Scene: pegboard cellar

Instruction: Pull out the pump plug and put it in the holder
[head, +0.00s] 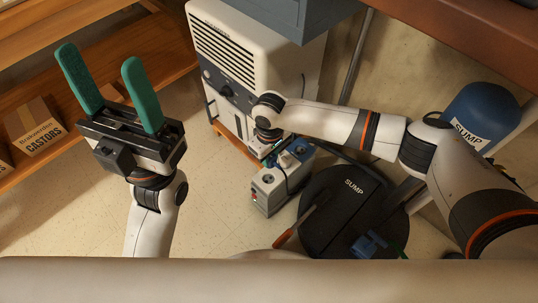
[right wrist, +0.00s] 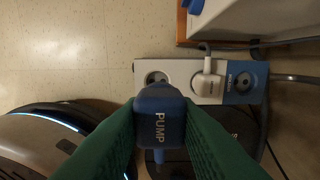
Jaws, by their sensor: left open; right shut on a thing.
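The blue pump plug (right wrist: 158,118), marked PUMP, is between the green fingers of my right gripper (right wrist: 160,130) in the right wrist view. It stands clear in front of the socket box (right wrist: 178,70). An empty grey round socket (right wrist: 157,78) shows at the box's left. A white plug (right wrist: 207,84) sits in the middle. A blue section with a round recess (right wrist: 243,83) is at the right; its label is too small to read, so I cannot tell if it is the holder. My left gripper (head: 112,92) is open and empty, raised at the left of the head view.
A white appliance (head: 255,50) stands behind the socket box. A black round sump cover (head: 340,215) lies to the right, with a red-handled tool (head: 290,232) at its edge. A blue tank (head: 483,112) stands far right. Wooden shelves (head: 90,125) are at left. Cables run beside the box.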

